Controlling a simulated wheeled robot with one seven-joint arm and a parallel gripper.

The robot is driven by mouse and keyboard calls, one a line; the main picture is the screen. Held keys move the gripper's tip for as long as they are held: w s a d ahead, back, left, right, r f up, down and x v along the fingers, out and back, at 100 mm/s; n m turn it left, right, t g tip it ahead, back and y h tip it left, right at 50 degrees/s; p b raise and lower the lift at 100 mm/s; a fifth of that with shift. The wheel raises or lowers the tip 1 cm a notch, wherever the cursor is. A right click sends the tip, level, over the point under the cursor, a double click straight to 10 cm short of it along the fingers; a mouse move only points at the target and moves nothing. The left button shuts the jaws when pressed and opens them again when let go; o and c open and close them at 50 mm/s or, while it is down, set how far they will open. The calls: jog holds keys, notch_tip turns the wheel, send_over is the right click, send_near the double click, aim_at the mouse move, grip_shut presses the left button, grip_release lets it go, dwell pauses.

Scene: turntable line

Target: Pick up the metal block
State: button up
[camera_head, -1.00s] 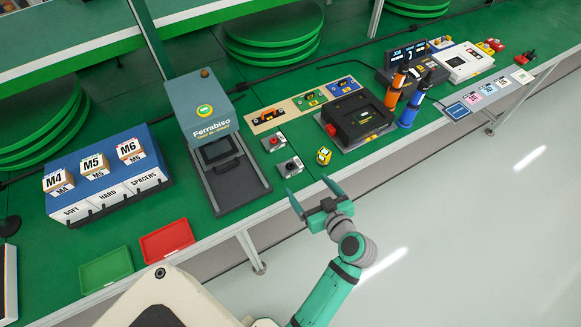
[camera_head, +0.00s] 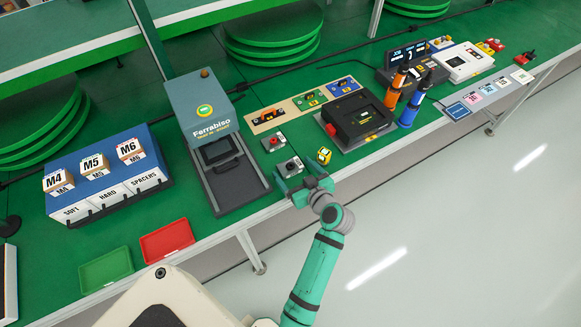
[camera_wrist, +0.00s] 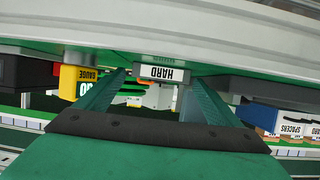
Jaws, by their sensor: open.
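A grey block marked HARD (camera_wrist: 162,73) shows upside down in the wrist view, in line with the gap between my fingers; it looks like the metal block. In the wrist view the fingers (camera_wrist: 155,100) stretch toward the block, one to each side. I cannot tell whether they reach around it.
A yellow gauge block (camera_head: 324,155) stands close to the right; it also shows in the wrist view (camera_wrist: 82,82). The grey Ferrabiso machine (camera_head: 228,175) stands left, a black device (camera_head: 355,118) right. Red (camera_head: 167,241) and green (camera_head: 106,269) trays lie front left.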

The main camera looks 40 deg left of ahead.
jog(key=shift+w+a+f, duration=0.15)
jog(key=shift+a, duration=0.25)
jog(key=c, duration=1.3)
